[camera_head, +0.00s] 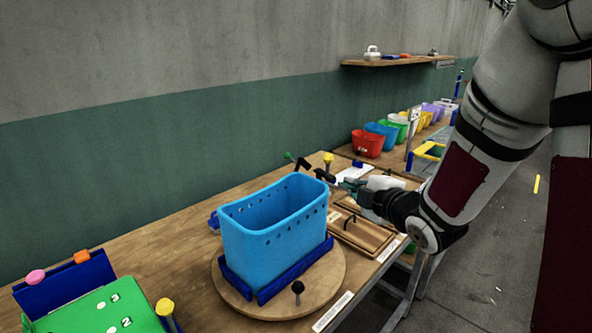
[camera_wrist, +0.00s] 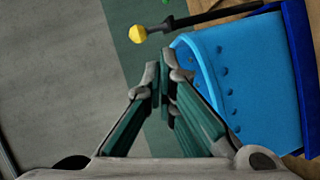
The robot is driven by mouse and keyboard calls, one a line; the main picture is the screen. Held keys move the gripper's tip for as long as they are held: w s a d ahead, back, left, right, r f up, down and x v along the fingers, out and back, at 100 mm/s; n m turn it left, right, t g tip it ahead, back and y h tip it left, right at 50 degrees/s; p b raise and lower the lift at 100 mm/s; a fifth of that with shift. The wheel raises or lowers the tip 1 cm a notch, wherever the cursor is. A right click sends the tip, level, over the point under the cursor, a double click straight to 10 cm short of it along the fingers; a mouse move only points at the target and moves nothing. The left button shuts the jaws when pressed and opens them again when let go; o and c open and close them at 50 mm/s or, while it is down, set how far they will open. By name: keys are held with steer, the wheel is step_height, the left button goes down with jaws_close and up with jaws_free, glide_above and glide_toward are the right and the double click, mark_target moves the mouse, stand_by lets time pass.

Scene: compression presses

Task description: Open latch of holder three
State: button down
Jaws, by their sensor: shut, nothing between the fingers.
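My gripper (camera_head: 342,181) is shut and empty, just beyond the right rim of a blue basket (camera_head: 275,238). In the wrist view the fingers (camera_wrist: 161,72) meet beside the rim of that basket (camera_wrist: 232,75); contact cannot be told. A yellow knob (camera_wrist: 138,34) on a dark rod (camera_wrist: 205,18) lies beyond the fingertips. In the head view a yellow knob (camera_head: 328,158) and a green-tipped black lever (camera_head: 303,164) stand behind the basket. At lower left, a green panel (camera_head: 98,311) bears marks like 3 and 2. I cannot tell which part is holder three's latch.
The basket sits in a dark blue frame on a round wooden plate (camera_head: 224,289), with a black knob (camera_head: 298,288) at its front. Wooden trays (camera_head: 362,236) lie right of it. Coloured bins, including a red one (camera_head: 368,144), stand farther back. Bare table shows left of the basket.

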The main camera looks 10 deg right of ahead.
mark_target(323, 172)
steer(key=w+a+n+y+p, duration=0.1)
steer(key=w+n+y, duration=0.1)
steer(key=w, duration=0.3)
steer(key=w+a+f+n+t+y+p, duration=0.1)
steer(key=w+a+n+y, duration=0.1)
steer(key=w, duration=0.4)
steer(key=shift+f+n, duration=0.3)
steer(key=shift+n, duration=0.2)
steer(key=shift+w, duration=0.1)
